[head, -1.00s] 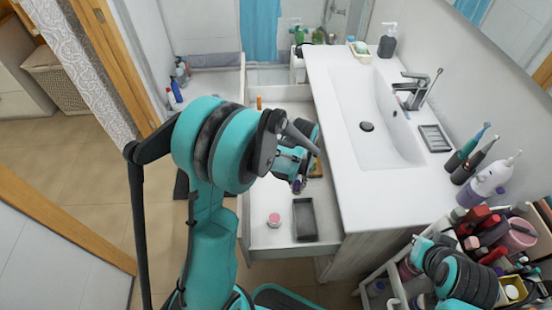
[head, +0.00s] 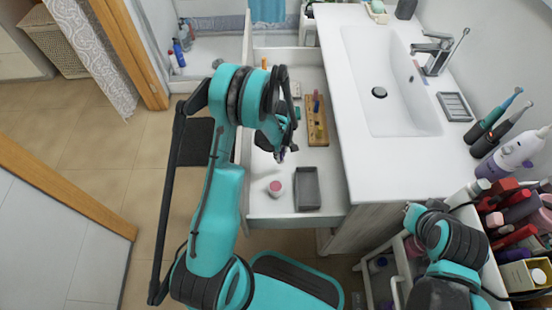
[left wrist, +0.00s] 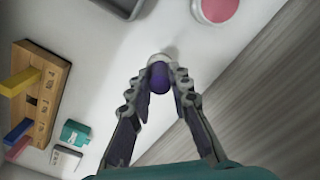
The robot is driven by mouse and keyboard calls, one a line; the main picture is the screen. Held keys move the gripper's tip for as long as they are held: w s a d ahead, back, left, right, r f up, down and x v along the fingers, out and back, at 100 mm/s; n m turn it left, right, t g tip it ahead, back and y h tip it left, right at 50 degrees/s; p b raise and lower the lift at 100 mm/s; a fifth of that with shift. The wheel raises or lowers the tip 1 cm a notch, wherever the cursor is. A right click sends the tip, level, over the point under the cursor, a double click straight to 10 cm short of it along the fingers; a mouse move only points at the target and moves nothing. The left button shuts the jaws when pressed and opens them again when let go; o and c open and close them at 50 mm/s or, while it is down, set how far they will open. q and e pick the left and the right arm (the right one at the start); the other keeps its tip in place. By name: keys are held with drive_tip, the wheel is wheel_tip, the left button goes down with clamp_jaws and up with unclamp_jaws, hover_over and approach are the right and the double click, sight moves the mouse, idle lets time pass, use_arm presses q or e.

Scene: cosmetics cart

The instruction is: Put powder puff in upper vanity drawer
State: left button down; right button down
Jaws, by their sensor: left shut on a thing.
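The upper vanity drawer (head: 297,225) is pulled open, white inside. My left gripper (head: 281,157) is inside the drawer's outline, pointing down. In the left wrist view it (left wrist: 160,85) is shut on a small purple thing with a pale end, which I take for the powder puff (left wrist: 159,78). The puff is over the bare white drawer floor; I cannot tell whether it touches. In the head view it is tiny and mostly hidden by the gripper.
In the drawer are a pink-topped jar (head: 275,188), a dark grey tray (head: 307,188) and a wooden holder (head: 317,121) with coloured sticks. The sink counter (head: 400,170) borders the drawer on the right. A crowded cosmetics cart stands at the lower right.

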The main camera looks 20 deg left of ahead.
use_arm(q)
drive_tip(key=shift+w+a+f+b, duration=0.1)
drive_tip(key=shift+a+f+b, duration=0.1)
drive_tip(key=shift+a+f, duration=0.35)
drive_tip(key=shift+w+a+f+b, duration=0.15)
drive_tip(key=shift+a+f, duration=0.15)
drive_tip(key=shift+a, duration=0.4)
wheel_tip(320, 180, down, 4)
drive_tip(key=shift+f+b, duration=0.1)
drive_tip(key=shift+b, duration=0.95)
drive_tip(key=shift+r, duration=0.2)
drive_tip(key=shift+s, duration=0.1)
drive_tip(key=shift+f, duration=0.1)
drive_tip(key=c, duration=1.4)
unclamp_jaws()
